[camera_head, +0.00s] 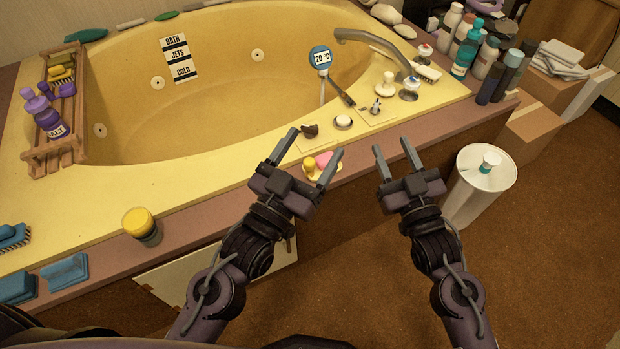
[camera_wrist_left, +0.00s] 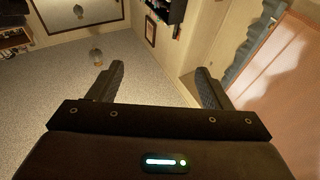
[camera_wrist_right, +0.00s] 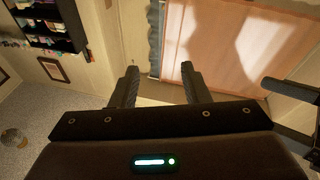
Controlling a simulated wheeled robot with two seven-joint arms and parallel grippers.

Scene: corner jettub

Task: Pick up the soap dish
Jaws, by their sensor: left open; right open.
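What looks like the soap dish is a small yellow dish (camera_head: 337,170) on the brown tub ledge in the head view. A pink piece, seemingly soap (camera_head: 323,158), and a small yellow duck-like figure (camera_head: 309,166) are at it. My left gripper (camera_head: 311,148) is open and appears above it, its right finger hiding part of the dish. My right gripper (camera_head: 392,146) is open and empty, to the right of the dish, near the ledge's outer edge. Both wrist views show open fingers with nothing between them; neither shows the dish.
A dark brown piece (camera_head: 310,130), a round white item (camera_head: 343,121) and a faucet (camera_head: 375,40) are on the tub rim. Bottles (camera_head: 466,50) crowd the right corner. A yellow-lidded jar (camera_head: 140,224) stands left on the ledge. A white bin (camera_head: 480,185) stands on the floor.

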